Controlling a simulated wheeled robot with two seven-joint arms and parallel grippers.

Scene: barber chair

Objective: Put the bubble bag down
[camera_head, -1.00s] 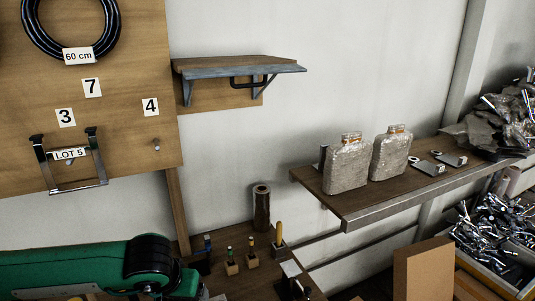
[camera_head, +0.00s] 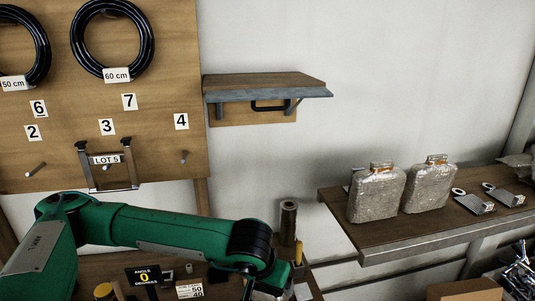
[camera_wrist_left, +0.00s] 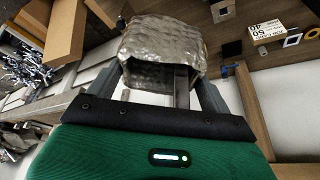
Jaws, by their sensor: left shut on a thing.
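In the left wrist view a bubble bag (camera_wrist_left: 163,45), silvery and crinkled, sits between the fingers of my left gripper (camera_wrist_left: 170,88), which is shut on it. The gripper's dark fingers show on both sides of the bag. In the head view my green left arm crosses the lower left; its gripper end is at the bottom edge, and the held bag is not visible there. Two other bubble bags, the left one (camera_head: 377,193) and the right one (camera_head: 430,185), stand upright side by side on the right shelf (camera_head: 400,238). My right gripper is not in view.
A small empty wall shelf (camera_head: 265,82) hangs beside the wooden pegboard (camera_head: 65,150), which holds black hose coils and a LOT 5 bracket (camera_head: 105,162). Flat metal parts (camera_head: 474,203) lie right of the standing bags. A workbench below holds a dark cylinder (camera_head: 288,222) and small items.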

